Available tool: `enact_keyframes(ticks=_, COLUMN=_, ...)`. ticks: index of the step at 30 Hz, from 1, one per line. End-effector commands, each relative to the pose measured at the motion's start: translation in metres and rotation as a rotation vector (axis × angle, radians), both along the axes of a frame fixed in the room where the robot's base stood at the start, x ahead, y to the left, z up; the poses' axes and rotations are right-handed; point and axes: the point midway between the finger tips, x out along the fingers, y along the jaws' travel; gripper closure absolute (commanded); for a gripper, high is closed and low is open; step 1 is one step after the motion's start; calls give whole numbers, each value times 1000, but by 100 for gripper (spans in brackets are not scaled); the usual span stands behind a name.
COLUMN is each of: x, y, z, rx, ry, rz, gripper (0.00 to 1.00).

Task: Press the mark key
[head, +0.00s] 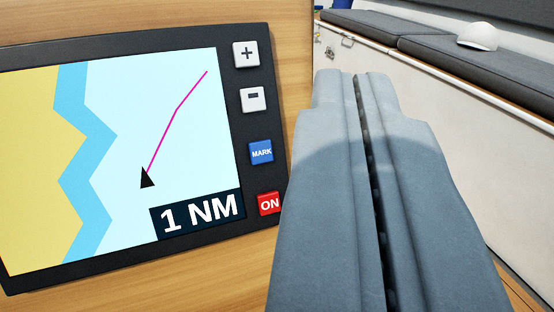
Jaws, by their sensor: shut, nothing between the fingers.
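The mark key (261,153) is a small blue square key with white "MARK" lettering. It sits on the dark right border of the chart plotter (236,133), below the minus key and above the red ON key. The plotter screen is lit and shows a chart with a magenta line, a black arrowhead and "1 NM". My gripper (341,76) is grey and shut, with nothing between its fingers. Its tips appear to the right of the keys in the picture, and no contact with the plotter shows.
The white plus key (247,54), the white minus key (252,99) and the red ON key (269,203) stand close to the mark key. The plotter is on a wooden panel (180,283). Behind to the right, a white cap (479,37) lies on grey bench cushions (440,55).

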Motion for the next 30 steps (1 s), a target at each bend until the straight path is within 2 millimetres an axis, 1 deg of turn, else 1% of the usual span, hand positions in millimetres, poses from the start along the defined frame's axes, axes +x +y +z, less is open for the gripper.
enact_keyframes(ticks=1, x=6, y=0, z=-13, rx=-5, ry=3, rz=-9, gripper=100)
enact_keyframes(ticks=4, x=15, y=-1, z=-32, rx=-17, ry=2, rz=-23, gripper=100)
enact_keyframes(ticks=7, x=21, y=-2, z=-48, rx=-27, ry=0, rz=-38, gripper=100)
enact_keyframes(ticks=11, x=27, y=-3, z=-61, rx=-34, ry=-3, rz=-51, gripper=100)
enact_keyframes(ticks=16, x=29, y=-4, z=-67, rx=-39, ry=-6, rz=-57, gripper=100)
enact_keyframes(ticks=26, x=29, y=-4, z=-68, rx=-40, ry=-6, rz=-58, gripper=100)
enact_keyframes(ticks=30, x=33, y=-2, z=-70, rx=-40, ry=-6, rz=-57, gripper=100)
